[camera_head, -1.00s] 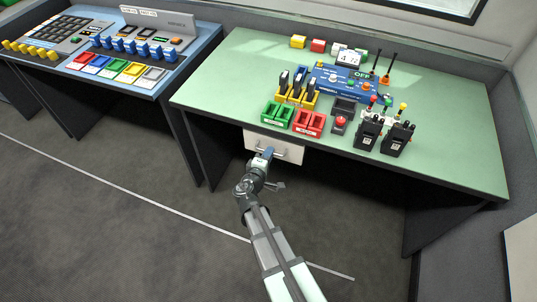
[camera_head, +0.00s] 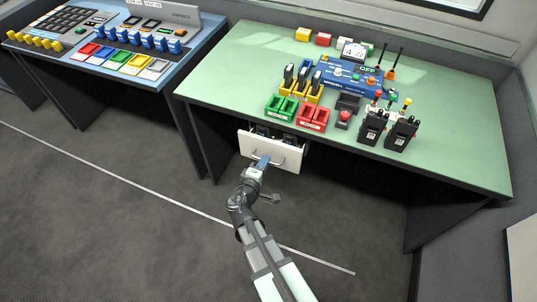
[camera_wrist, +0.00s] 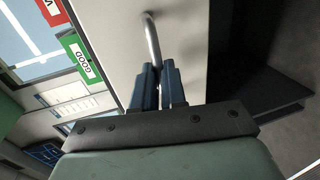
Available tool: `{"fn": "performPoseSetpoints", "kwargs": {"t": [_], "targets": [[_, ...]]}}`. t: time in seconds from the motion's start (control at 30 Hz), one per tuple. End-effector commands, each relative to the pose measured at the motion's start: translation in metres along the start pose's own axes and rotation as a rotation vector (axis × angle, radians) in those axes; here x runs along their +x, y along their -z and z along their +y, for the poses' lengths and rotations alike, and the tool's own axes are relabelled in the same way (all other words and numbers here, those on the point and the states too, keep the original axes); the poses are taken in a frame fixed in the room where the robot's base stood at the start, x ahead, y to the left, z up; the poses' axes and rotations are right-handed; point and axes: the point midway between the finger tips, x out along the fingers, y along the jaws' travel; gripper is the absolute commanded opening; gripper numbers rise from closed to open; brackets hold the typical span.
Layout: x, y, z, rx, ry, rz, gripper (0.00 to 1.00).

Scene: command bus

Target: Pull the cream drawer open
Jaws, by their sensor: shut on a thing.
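The cream drawer (camera_head: 287,155) hangs under the green-topped desk and stands part way out, with dark items showing inside behind its front. Its metal bar handle (camera_head: 254,154) is on the front face. My gripper (camera_head: 264,161) is at the handle, its blue fingers shut on it. In the wrist view, the blue fingers of my gripper (camera_wrist: 160,80) close around the lower end of the silver handle (camera_wrist: 152,38), against the pale drawer front (camera_wrist: 182,40).
Dark desk side panels (camera_head: 212,140) stand left of the drawer. The floor in front is clear.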

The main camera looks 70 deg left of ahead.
Motion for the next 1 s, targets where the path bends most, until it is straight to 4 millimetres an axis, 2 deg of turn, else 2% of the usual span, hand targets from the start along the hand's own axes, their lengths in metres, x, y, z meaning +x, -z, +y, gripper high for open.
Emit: {"fn": "performPoseSetpoints", "kwargs": {"t": [0.1, 0.4, 0.6, 0.9, 0.93, 1.0], "targets": [[-0.018, 0.000, -0.004, -0.001, 0.002, 0.004, 0.00], [-0.051, 0.001, -0.010, -0.001, 0.000, 0.004, 0.00], [-0.060, 0.001, -0.013, -0.001, 0.000, 0.004, 0.00], [-0.060, 0.001, -0.013, -0.001, 0.001, 0.004, 0.00], [-0.060, 0.001, -0.013, -0.001, 0.001, 0.004, 0.12], [-0.059, 0.001, -0.013, -0.001, 0.000, 0.003, 0.19]]}}
